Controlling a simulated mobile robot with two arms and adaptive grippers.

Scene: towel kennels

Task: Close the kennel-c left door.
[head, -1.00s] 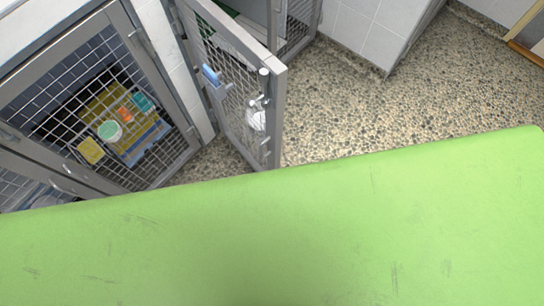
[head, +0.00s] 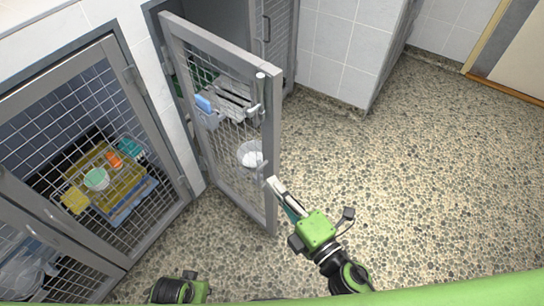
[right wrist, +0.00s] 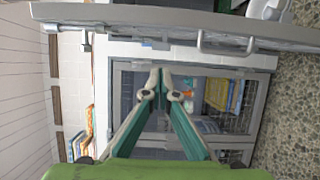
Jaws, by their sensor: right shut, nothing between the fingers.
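An open grey-framed mesh door (head: 272,130) stands swung out from its kennel, with a blue clip (head: 204,103) and a latch on it. I see no label naming the kennel. My right gripper (head: 272,184) is shut and empty, with its fingertips beside the door's free edge, low down; I cannot tell whether they touch. In the right wrist view the closed fingers (right wrist: 160,80) point toward the kennel fronts, and a grey door frame with a handle (right wrist: 225,46) crosses the top. A green part of my left arm shows at the bottom left; its fingers are out of sight.
A shut mesh door (head: 125,65) on the left covers a kennel holding a yellow tray (head: 118,182) and small items. A white bowl (head: 250,155) shows through the open door's mesh. The pebbled floor (head: 420,170) to the right is clear.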

